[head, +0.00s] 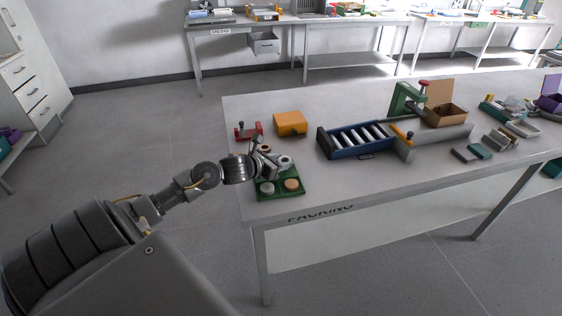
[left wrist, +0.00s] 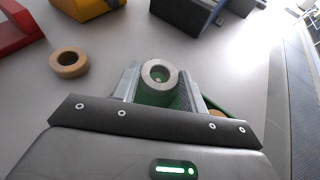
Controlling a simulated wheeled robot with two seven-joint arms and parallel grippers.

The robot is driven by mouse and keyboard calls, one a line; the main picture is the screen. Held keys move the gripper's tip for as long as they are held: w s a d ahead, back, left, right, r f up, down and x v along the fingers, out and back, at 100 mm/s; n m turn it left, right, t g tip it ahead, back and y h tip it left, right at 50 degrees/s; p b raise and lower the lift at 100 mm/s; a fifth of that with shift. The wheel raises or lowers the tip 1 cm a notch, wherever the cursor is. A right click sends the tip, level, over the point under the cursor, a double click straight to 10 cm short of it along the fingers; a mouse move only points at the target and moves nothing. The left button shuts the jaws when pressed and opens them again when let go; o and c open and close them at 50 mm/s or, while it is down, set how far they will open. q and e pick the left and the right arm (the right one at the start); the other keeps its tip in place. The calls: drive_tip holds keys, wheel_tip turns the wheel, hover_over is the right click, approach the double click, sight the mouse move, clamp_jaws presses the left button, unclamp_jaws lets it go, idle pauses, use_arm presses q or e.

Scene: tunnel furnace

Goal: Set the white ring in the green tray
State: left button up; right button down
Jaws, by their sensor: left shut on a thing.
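The white ring (head: 285,161) is between the fingers of my left gripper (head: 273,160), above the back part of the green tray (head: 280,196). In the left wrist view the ring (left wrist: 159,73) shows at the fingertips, with green of the tray seen below it. The gripper is shut on the ring. The tray lies near the table's left front corner. A pale grey round piece (head: 267,188) and a tan round piece (head: 292,184) sit in its front part. The gripper hides some of the tray's back. My right gripper is not in view.
A tan ring (left wrist: 69,62) lies loose on the table beside the gripper. A red item (head: 248,131) and an orange box (head: 290,123) stand behind the tray. A blue roller rack (head: 326,146) stands to the right, with bare table between it and the tray.

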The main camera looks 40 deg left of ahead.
use_arm(q)
drive_tip(key=o, duration=1)
drive_tip(key=shift+s+f, duration=0.35)
drive_tip(key=shift+f, duration=0.3)
drive_tip(key=shift+o, duration=0.2)
drive_tip(key=shift+d, duration=0.1)
drive_tip(key=o, duration=0.3)
drive_tip(key=shift+w, duration=0.1)
drive_tip(key=shift+w+r+p, duration=0.15)
drive_tip(key=shift+r+p, duration=0.7)
drive_tip(key=shift+r, duration=0.45)
drive_tip(key=shift+r+p, duration=1.4)
drive_tip(key=shift+r, duration=1.25)
